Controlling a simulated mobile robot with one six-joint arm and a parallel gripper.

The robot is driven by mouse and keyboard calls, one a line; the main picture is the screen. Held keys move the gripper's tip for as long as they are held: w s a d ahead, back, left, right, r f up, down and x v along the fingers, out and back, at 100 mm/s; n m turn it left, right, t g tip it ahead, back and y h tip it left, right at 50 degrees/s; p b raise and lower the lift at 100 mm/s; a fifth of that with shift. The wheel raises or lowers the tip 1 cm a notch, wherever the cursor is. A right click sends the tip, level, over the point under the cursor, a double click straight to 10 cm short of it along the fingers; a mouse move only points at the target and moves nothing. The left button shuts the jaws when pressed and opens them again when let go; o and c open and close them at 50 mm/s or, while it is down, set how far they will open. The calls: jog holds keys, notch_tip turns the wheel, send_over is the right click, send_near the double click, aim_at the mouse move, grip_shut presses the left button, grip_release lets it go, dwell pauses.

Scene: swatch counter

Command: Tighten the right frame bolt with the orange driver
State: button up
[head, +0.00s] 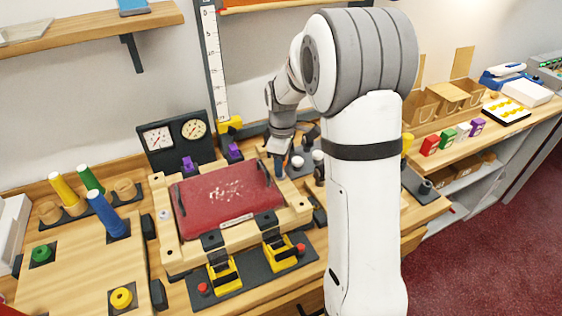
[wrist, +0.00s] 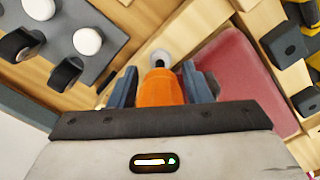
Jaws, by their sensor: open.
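The orange driver (wrist: 161,90) stands between the two open fingers of my gripper (wrist: 160,78) in the wrist view, with a gap showing on at least one side. Just beyond its far end is a light grey round bolt head (wrist: 160,58) on the wooden frame; whether the driver touches it I cannot tell. In the head view my gripper (head: 279,158) is low over the right back corner of the wooden frame (head: 180,256), which holds a red panel (head: 230,198). The driver and right bolt are hidden there. The left frame bolt (head: 164,215) shows as a small pale cylinder.
Black-and-yellow clamps (head: 224,274) sit at the frame's front. A gauge panel (head: 176,141) stands behind it. A dark plate with white knobs (head: 318,156) is close right of my gripper. Pegs, including a blue one (head: 107,213), stand at left. My arm hides part of the counter.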

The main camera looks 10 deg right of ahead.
jog(key=c, duration=0.7)
jog(key=m, duration=0.3)
jog(key=shift+m, duration=0.4)
jog(key=shift+c, duration=0.2)
jog(key=m, duration=0.3)
jog(key=shift+a+m, duration=0.1)
jog(key=shift+m, duration=0.2)
jog(key=m, duration=0.3)
jog(key=shift+s+m, duration=0.1)
jog(key=shift+m, duration=0.3)
jog(key=m, duration=0.3)
jog(key=shift+a+m, duration=0.1)
jog(key=shift+m, duration=0.3)
jog(key=o, duration=0.7)
jog(key=shift+o, duration=0.2)
